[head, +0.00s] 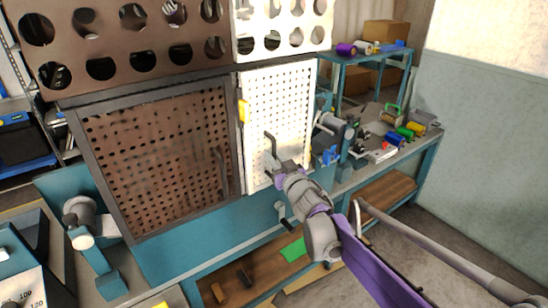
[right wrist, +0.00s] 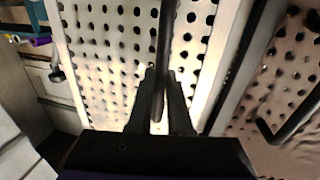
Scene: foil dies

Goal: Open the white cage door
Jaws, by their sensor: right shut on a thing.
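The white cage door (head: 290,105) is a white perforated panel in the middle of the head view. It looks closed, flush beside the brown door. Its dark bar handle (head: 269,144) is on its left side. My right gripper (head: 273,163) is at the lower part of this handle. In the right wrist view the white door (right wrist: 110,45) fills the middle, and the handle (right wrist: 163,50) runs down between the two fingers of my right gripper (right wrist: 160,75), which are shut on it. My left gripper is not in view.
A brown perforated door (head: 160,155) with its own handle (head: 221,172) is to the left. A yellow block (head: 243,111) sits on the frame between the doors. A workbench (head: 425,150) with colored spools and a vise-like machine (head: 335,128) stands to the right. Open floor lies at lower right.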

